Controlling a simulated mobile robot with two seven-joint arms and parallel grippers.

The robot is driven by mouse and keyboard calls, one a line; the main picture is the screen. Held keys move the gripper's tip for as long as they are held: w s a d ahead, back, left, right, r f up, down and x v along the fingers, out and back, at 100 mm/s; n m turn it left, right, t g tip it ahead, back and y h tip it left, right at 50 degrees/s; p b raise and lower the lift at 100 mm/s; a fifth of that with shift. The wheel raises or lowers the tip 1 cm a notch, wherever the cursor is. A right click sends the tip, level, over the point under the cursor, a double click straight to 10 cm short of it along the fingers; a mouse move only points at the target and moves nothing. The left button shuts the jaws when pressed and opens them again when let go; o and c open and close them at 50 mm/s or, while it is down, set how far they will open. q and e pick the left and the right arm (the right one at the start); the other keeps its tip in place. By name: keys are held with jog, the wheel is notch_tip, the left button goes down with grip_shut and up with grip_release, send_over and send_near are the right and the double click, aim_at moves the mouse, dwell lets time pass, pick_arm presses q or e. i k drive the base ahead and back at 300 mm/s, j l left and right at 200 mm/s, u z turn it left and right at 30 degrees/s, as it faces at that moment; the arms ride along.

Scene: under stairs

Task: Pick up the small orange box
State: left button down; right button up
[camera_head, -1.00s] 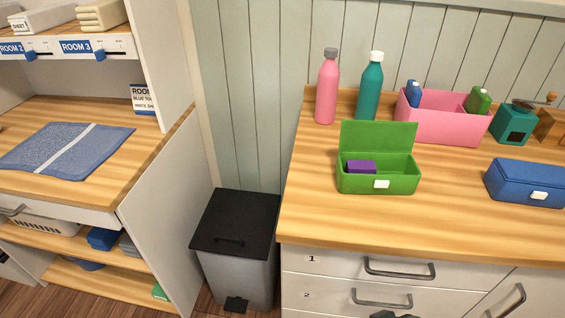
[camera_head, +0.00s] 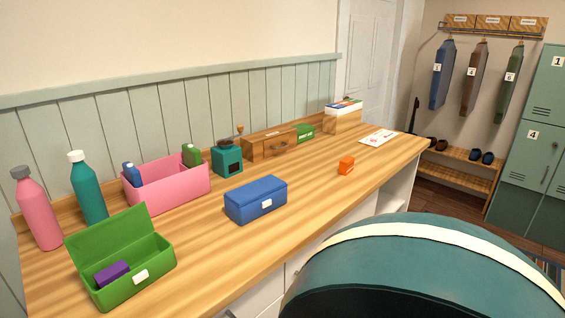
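The small orange box (camera_head: 346,165) sits on the wooden counter (camera_head: 310,195), near its front edge and toward the right end. Nothing touches it. Neither of my grippers shows in the head view, so I cannot see their state.
A closed blue box (camera_head: 256,200) stands left of the orange box. An open green box (camera_head: 120,262), a pink bin (camera_head: 170,190) and two bottles stand further left. A wooden drawer box (camera_head: 270,145) and papers (camera_head: 379,137) lie behind. A large teal rounded thing (camera_head: 420,270) fills the lower right.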

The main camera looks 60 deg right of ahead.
aim_at(346, 165)
jog(key=z, duration=2.95)
jog(key=i+l+z, duration=0.15)
jog(key=i+z, duration=0.15)
jog(key=i, duration=0.15)
jog(key=i+z, duration=0.35)
jog(key=i+l, duration=0.1)
jog(key=i, duration=3.35)
jog(key=i+u, duration=0.2)
jog(key=u, duration=0.25)
jog(key=i+u, duration=0.15)
jog(key=u, duration=0.3)
jog(key=i+l+u, duration=0.15)
jog(key=u, duration=0.3)
